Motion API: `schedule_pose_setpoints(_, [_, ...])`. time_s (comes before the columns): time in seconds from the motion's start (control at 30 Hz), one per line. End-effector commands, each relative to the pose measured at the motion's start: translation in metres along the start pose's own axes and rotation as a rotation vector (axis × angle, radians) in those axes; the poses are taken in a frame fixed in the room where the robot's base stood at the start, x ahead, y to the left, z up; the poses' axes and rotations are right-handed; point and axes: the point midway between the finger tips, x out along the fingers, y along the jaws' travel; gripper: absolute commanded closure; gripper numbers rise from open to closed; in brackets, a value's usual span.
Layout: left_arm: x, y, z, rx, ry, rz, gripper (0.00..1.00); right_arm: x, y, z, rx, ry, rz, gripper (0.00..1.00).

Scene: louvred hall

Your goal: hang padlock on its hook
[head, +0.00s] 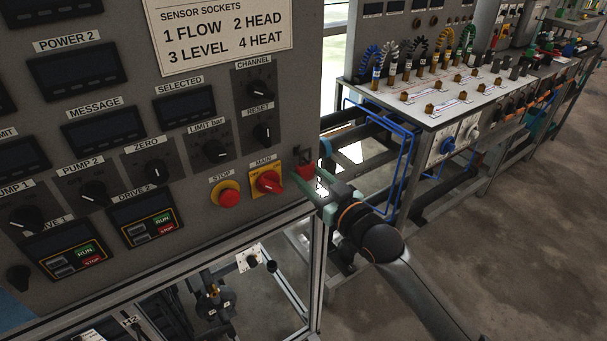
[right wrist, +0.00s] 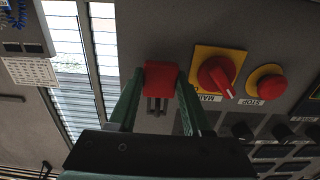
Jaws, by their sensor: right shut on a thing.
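The red padlock (head: 306,171) is at the right edge of the grey control panel (head: 215,185), just right of the red MAIN switch (head: 267,181). It also shows in the right wrist view (right wrist: 161,76), where the panel appears upside down. My right gripper (head: 308,183) is shut on the padlock's red body, one green finger on each side. The dark shackle (right wrist: 157,104) is on the padlock's upper side, close to the panel face. I cannot make out the hook separately from the shackle, nor whether they touch. My left gripper is not in view.
The red STOP button (head: 228,195) on a yellow plate is left of the MAIN switch. Knobs and displays cover the panel. A white bench (head: 450,95) with coloured leads stands behind at right. Open floor (head: 530,190) lies right of my arm.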

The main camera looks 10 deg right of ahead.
Motion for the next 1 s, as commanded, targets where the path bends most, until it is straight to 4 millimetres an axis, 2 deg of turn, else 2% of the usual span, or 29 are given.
schedule_pose_setpoints(0.17, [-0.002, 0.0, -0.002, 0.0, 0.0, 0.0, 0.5, -0.003, 0.0, -0.002, 0.0, 0.002, 0.0, 1.0])
schedule_pose_setpoints(0.8, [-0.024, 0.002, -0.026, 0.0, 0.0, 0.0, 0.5, -0.078, 0.0, -0.002, -0.001, 0.0, 0.0, 1.0])
schedule_pose_setpoints(1.0, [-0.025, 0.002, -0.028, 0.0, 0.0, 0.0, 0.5, -0.086, 0.0, -0.001, -0.002, 0.003, 0.0, 1.0])
